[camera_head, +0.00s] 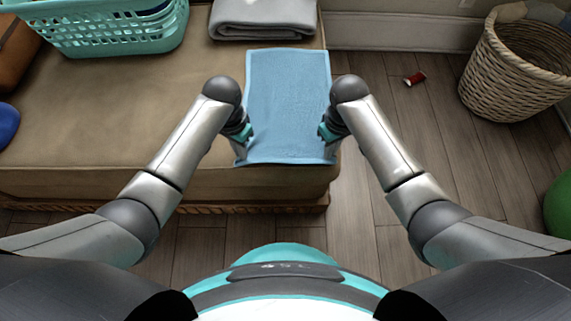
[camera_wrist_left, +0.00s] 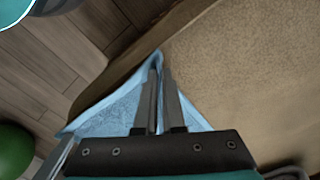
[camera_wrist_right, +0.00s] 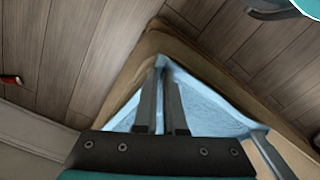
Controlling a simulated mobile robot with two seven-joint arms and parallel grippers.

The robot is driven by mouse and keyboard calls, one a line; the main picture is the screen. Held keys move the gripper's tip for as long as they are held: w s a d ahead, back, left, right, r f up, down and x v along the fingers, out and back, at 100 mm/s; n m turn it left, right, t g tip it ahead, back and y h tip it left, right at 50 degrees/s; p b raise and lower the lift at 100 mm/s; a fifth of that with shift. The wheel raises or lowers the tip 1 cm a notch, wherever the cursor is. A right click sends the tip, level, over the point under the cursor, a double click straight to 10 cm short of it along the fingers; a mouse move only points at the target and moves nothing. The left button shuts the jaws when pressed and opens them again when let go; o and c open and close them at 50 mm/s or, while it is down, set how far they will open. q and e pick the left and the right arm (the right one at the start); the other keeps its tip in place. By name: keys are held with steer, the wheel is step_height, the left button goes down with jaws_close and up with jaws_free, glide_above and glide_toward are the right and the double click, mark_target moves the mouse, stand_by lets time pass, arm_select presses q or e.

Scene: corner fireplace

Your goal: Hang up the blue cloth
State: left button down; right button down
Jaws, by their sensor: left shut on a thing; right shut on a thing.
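The blue cloth (camera_head: 288,100) lies spread out near the right end of the brown cushioned bench (camera_head: 130,105), its near edge at the bench's front edge. My left gripper (camera_head: 242,147) is at the cloth's near left corner. In the left wrist view its fingers (camera_wrist_left: 162,85) are shut on the cloth (camera_wrist_left: 110,118). My right gripper (camera_head: 329,143) is at the near right corner. In the right wrist view its fingers (camera_wrist_right: 166,90) are shut on the cloth (camera_wrist_right: 205,108). The fingertips in the head view are partly hidden by my wrists.
A turquoise basket (camera_head: 120,30) stands on the bench at the back left. A folded grey cloth (camera_head: 263,17) lies behind the blue cloth. On the wooden floor at right are a red spool-like object (camera_head: 415,78), a wicker basket (camera_head: 510,75) and a green ball (camera_head: 562,205).

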arm_select(q)
steer(key=shift+a, duration=0.15)
arm_select(e)
steer(key=shift+d, duration=0.2)
